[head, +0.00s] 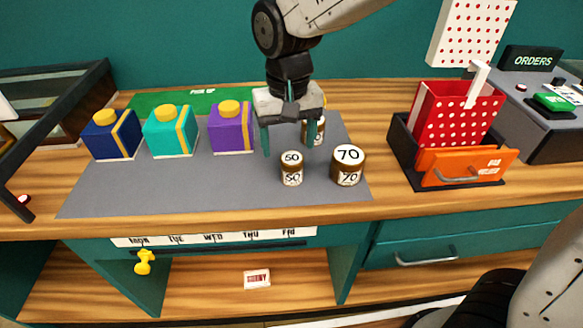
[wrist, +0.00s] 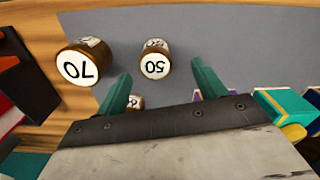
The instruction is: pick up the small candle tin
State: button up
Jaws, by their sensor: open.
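Three brown candle tins with white labels stand on the grey mat (head: 120,190). The tin marked 50 (head: 291,170) is narrower than the tin marked 70 (head: 348,167) to its right. A third tin (head: 314,132) stands behind them, partly hidden by a finger; its number is not clear. My gripper (head: 289,146) is open and empty, with its green fingers pointing down, above and behind the 50 tin. In the wrist view, the 50 tin (wrist: 155,61) shows beyond the fingertips, the 70 tin (wrist: 84,62) left of it, and the third tin (wrist: 136,102) is mostly hidden by the gripper.
Blue (head: 112,138), teal (head: 170,132) and purple (head: 231,128) boxes with yellow tops stand left of my gripper. A red dotted bag (head: 455,115) and an open orange-fronted box (head: 465,168) are at the right. The mat's front left is clear.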

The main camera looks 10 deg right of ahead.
aim_at(293, 159)
jog(key=f, duration=0.5)
jog(key=d+f, duration=0.1)
jog(key=f, duration=0.1)
jog(key=shift+w+f, duration=0.2)
jog(key=shift+f, duration=0.1)
jog(key=c, duration=1.1)
